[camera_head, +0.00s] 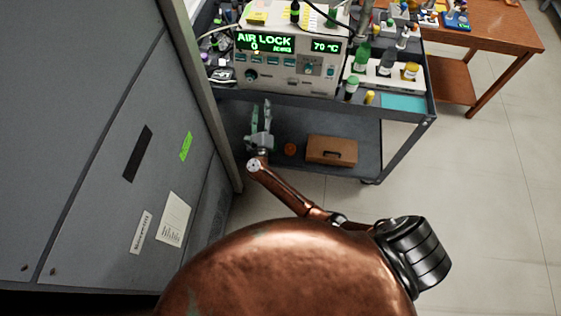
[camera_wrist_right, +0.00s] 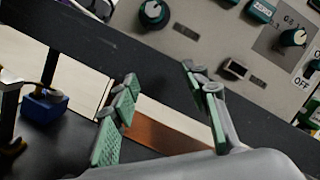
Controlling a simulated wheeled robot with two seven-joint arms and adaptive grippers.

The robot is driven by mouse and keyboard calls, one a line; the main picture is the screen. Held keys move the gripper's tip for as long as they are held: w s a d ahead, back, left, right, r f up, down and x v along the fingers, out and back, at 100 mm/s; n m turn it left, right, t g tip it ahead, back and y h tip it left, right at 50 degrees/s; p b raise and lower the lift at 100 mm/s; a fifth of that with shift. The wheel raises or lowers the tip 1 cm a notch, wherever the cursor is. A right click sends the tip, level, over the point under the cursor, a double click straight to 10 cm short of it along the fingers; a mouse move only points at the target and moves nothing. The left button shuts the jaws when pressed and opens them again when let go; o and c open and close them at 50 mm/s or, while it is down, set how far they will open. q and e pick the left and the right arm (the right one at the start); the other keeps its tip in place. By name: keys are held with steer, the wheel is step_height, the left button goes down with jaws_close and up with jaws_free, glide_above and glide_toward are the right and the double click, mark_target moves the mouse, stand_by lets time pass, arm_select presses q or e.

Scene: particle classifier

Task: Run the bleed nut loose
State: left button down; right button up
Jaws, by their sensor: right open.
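The classifier (camera_head: 292,76) stands on the cart's top shelf in the head view. Its green display reads "AIR LOCK 0" and "70 °C". Its panel (camera_wrist_right: 195,45) with knobs and a switch fills the upper right of the right wrist view. I cannot make out the bleed nut in either view. My right gripper (camera_head: 261,106) is just below and in front of the cart's front edge, under the left part of the classifier. In the wrist view the right gripper (camera_wrist_right: 163,88) has its green-padded fingers apart, with nothing between them. My left gripper is not in view.
A grey cabinet (camera_head: 95,130) closes off the left side. Bottles (camera_head: 361,58) crowd the top right. A blue block (camera_wrist_right: 44,106) shows at left. The floor at right is clear.

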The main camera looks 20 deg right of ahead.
steer(key=s+f+n+g+y+p, duration=0.1)
steer(key=s+f+n+y, duration=0.2)
steer(key=f+n, duration=0.3)
steer(key=s+d+f+n+g+y+p, duration=0.1)
steer(key=s+f+n+y+p, duration=0.1)
steer(key=s+f+n, duration=0.4)
steer(key=s+f+n+y+p, duration=0.1)
steer(key=s+f+n+y, duration=0.2)
steer(key=f+n, duration=0.3)
step_height(320, 180, down, 5)
steer(key=shift+s+d+f+n+g+y+p, duration=0.1)
steer(key=shift+s+d+n+g+y+p, duration=0.25)
steer(key=shift+s, duration=0.5)
